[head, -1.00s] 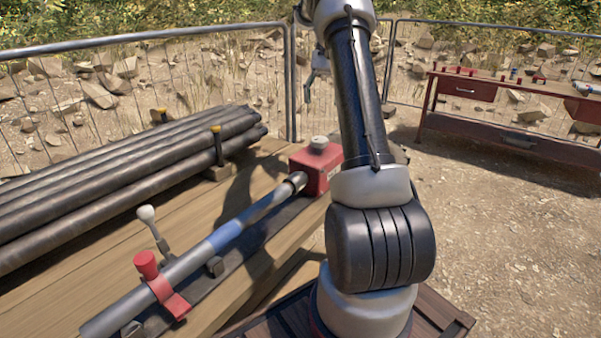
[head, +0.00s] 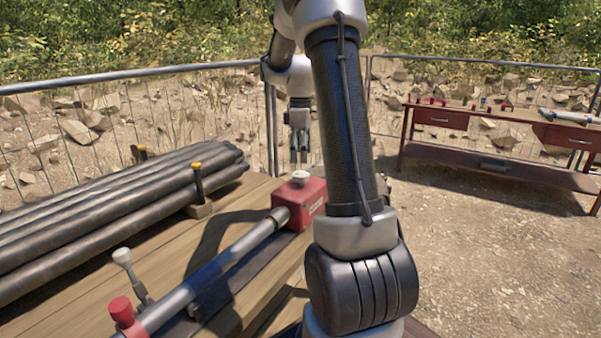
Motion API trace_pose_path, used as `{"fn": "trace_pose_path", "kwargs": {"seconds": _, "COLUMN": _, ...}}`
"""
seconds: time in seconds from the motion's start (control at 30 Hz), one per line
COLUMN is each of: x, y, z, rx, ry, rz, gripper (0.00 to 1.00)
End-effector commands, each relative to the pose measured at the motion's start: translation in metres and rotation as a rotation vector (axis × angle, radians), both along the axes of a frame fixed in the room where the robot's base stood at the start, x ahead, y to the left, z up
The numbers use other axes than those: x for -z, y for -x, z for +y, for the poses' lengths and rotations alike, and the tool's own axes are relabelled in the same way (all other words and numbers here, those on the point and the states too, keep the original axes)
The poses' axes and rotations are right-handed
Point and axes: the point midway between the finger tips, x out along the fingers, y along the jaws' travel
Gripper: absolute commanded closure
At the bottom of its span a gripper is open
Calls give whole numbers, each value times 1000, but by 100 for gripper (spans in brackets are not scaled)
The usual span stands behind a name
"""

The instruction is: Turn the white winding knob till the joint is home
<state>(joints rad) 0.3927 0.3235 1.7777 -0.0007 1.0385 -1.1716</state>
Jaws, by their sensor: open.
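The white winding knob (head: 301,178) sits on top of a red box (head: 303,201) at the far end of a bench. A grey pipe (head: 225,262) runs from the near left up to the red box; I cannot tell how the joint at the box stands. My gripper (head: 300,158) is open and empty, pointing down above the knob. In the picture its fingertips come close to the knob, but they seem apart from it.
Several dark pipes (head: 100,220) lie stacked on the wooden bench (head: 90,303) at left. A white-headed lever (head: 125,262) and a red knob (head: 122,312) stand near the pipe. A red workbench (head: 490,172) with small parts stands at back right. Fence behind.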

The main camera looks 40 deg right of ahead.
Motion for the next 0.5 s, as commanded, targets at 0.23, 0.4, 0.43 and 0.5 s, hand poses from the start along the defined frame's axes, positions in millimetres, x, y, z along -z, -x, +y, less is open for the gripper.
{"fn": "trace_pose_path", "kwargs": {"seconds": 0.23, "x": 43, "y": 1, "z": 0, "rx": 3, "ry": -2, "rz": 4, "gripper": 30}}
{"fn": "trace_pose_path", "kwargs": {"seconds": 0.4, "x": 63, "y": 0, "z": 0, "rx": 4, "ry": -1, "rz": 3, "gripper": 30}}
{"fn": "trace_pose_path", "kwargs": {"seconds": 0.43, "x": 65, "y": 0, "z": 0, "rx": 4, "ry": -1, "rz": 3, "gripper": 30}}
{"fn": "trace_pose_path", "kwargs": {"seconds": 0.5, "x": 68, "y": 0, "z": 0, "rx": 4, "ry": -1, "rz": 1, "gripper": 30}}
